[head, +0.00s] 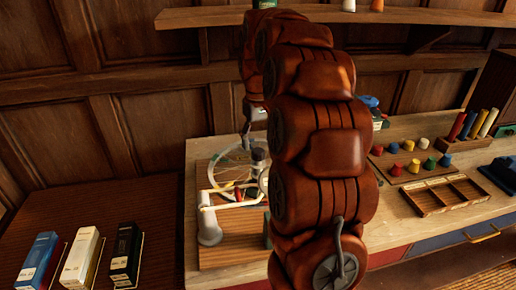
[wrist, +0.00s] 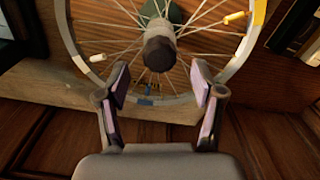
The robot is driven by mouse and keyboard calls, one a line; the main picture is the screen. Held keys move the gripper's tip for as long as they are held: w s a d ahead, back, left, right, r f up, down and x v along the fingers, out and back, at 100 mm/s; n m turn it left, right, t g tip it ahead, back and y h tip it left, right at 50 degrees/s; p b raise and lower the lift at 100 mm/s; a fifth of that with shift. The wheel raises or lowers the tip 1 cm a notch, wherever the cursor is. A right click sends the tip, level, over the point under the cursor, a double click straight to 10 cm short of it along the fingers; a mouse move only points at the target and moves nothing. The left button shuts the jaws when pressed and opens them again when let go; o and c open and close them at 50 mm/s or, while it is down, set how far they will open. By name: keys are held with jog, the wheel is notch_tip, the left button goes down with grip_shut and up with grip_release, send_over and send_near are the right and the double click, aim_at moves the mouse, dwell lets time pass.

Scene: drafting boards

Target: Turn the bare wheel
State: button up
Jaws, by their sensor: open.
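The bare wheel, a thin pale rim with metal spokes and no tyre, fills the upper part of the wrist view (wrist: 237,60). Its dark, blunt hub (wrist: 159,52) points toward the camera. Small white and yellow pieces sit near the rim on both sides. My gripper (wrist: 160,88) is open and empty, its fingers spread on either side below the hub, with the lower rim showing between them. I cannot tell whether they touch it. In the head view the wheel (head: 218,161) stands in a white frame (head: 208,205), partly hidden by my arm.
The frame stands on a wooden board on the workbench (head: 205,275). To the right are a rack of coloured pegs (head: 410,168), a divided wooden tray (head: 437,193) and coloured cylinders (head: 470,124). Several boxes (head: 82,255) stand at the lower left. A shelf (head: 215,17) runs above.

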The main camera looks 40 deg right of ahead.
aim_at(258, 151)
jog(key=shift+f+p, duration=0.45)
jog(key=shift+f, duration=1.55)
grip_shut()
